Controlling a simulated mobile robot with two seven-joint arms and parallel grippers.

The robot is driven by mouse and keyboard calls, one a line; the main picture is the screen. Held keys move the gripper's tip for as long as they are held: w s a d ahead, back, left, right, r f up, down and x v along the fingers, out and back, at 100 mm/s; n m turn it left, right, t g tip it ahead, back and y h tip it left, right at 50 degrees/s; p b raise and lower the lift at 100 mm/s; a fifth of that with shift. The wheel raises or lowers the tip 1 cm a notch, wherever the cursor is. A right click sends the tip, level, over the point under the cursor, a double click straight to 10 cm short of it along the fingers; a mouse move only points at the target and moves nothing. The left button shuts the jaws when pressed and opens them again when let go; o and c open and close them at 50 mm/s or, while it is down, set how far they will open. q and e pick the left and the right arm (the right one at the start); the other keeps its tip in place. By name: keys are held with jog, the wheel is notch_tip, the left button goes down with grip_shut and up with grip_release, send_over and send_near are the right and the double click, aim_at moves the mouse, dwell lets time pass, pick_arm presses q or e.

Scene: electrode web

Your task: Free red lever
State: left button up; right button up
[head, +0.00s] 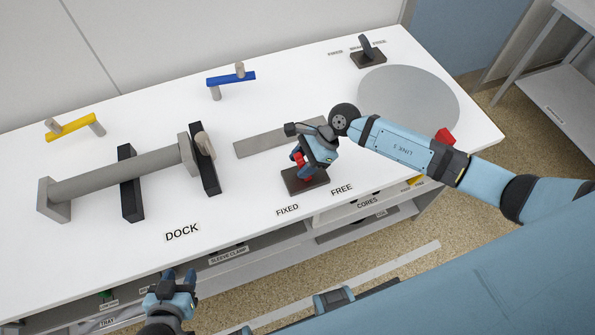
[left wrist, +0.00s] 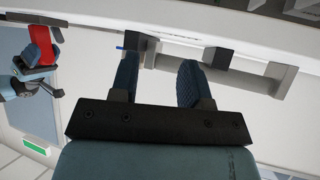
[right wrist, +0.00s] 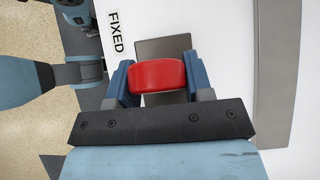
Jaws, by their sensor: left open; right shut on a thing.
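The red lever (head: 299,160) stands on a dark base plate (head: 306,183) near the table's front edge, behind the printed words FIXED (head: 287,210) and FREE (head: 342,190). My right gripper (head: 312,157) reaches down over it and is shut on its red grip (right wrist: 157,76), which fills the space between the fingers in the right wrist view (right wrist: 160,80). The gripper partly hides the lever, so its exact tilt is hard to tell. My left gripper (head: 178,282) is open and empty in front of the table; its parted fingers show in the left wrist view (left wrist: 156,82).
A grey roll (head: 115,183) on black supports lies left, by DOCK. Yellow (head: 70,128) and blue (head: 231,79) levers stand behind. A grey strip (head: 262,144), a grey disc (head: 430,95) and a dark lever (head: 366,50) are further right. The front left tabletop is clear.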

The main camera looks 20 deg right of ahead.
jog(key=d+y+b, duration=0.1)
jog(key=b, duration=0.2)
jog(key=f+y+b, duration=0.1)
jog(key=y+b, duration=0.1)
jog(key=b, duration=0.2)
jog(key=d+y+b, duration=0.1)
jog(key=b, duration=0.2)
jog(key=shift+w+d+f, duration=0.1)
jog(key=shift+d+f, duration=0.1)
jog(key=shift+d, duration=0.1)
jog(key=d+y+b, duration=0.1)
jog(key=y+b, duration=0.2)
jog(key=b, duration=0.4)
jog(key=shift+d, duration=0.15)
pick_arm(q)
notch_tip(320, 180, down, 12)
jog(key=w+d+b, duration=0.1)
jog(key=b, duration=0.2)
jog(key=shift+w+d+t+h, duration=0.2)
jog(key=shift+w+t+h, duration=0.1)
jog(key=shift+t, duration=0.1)
pick_arm(e)
jog(key=shift+d+r+y, duration=0.2)
jog(key=shift+d+y, duration=0.1)
jog(key=shift+y, duration=0.6)
pick_arm(q)
jog(key=shift+r, duration=0.25)
